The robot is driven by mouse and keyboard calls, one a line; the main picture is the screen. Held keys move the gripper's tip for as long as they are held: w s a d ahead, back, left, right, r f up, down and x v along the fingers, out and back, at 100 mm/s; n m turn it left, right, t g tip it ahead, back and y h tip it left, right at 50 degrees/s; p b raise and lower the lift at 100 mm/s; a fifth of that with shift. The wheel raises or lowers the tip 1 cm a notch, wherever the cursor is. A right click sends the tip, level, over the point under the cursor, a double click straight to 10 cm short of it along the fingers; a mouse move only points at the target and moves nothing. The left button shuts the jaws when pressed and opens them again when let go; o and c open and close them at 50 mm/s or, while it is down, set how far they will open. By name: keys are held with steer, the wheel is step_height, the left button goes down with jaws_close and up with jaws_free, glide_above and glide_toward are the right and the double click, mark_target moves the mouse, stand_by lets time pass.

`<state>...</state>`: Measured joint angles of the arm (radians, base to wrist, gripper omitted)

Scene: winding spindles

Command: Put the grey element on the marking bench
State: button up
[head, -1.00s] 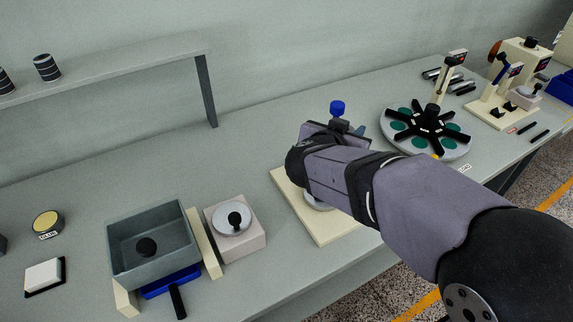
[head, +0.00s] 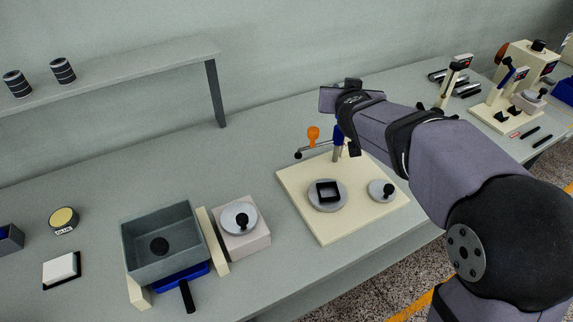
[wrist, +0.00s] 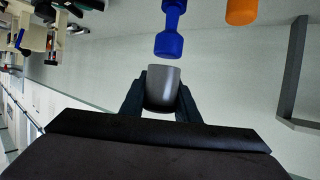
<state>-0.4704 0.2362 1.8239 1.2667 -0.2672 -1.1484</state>
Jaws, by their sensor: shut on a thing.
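My gripper (wrist: 161,98) is shut on the grey element (wrist: 163,86), a plain grey cylinder between the two dark fingers in the wrist view. In the head view my wrist is above the back of a cream board and hides the element. The cream board (head: 322,231) carries a round grey plate with a black square frame (head: 327,193) and a small grey disc with a black knob (head: 382,189). A blue upright part (head: 338,135) rises at its back edge; a blue part (wrist: 170,30) shows ahead of the element. I cannot tell for certain which station is the marking bench.
An orange knob (head: 313,135) and black lever stand at the board's back left. To its left are a pale block with a grey disc (head: 243,238) and a grey bin (head: 140,263). Other stations (head: 505,110) stand at far right. A shelf (head: 130,62) is behind.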

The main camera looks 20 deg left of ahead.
steer(key=a, duration=0.3)
steer(key=n+g+y+p, duration=0.2)
steer(key=n+y+p, duration=0.3)
glide_above(256, 155)
step_height(256, 155, down, 11)
steer(key=shift+w+f+p, duration=0.1)
steer(key=shift+f+p, duration=0.95)
steer(key=shift+f, duration=4)
steer(key=shift+f+b, duration=0.25)
steer(key=shift+b, duration=0.1)
steer(key=shift+d+f, duration=0.15)
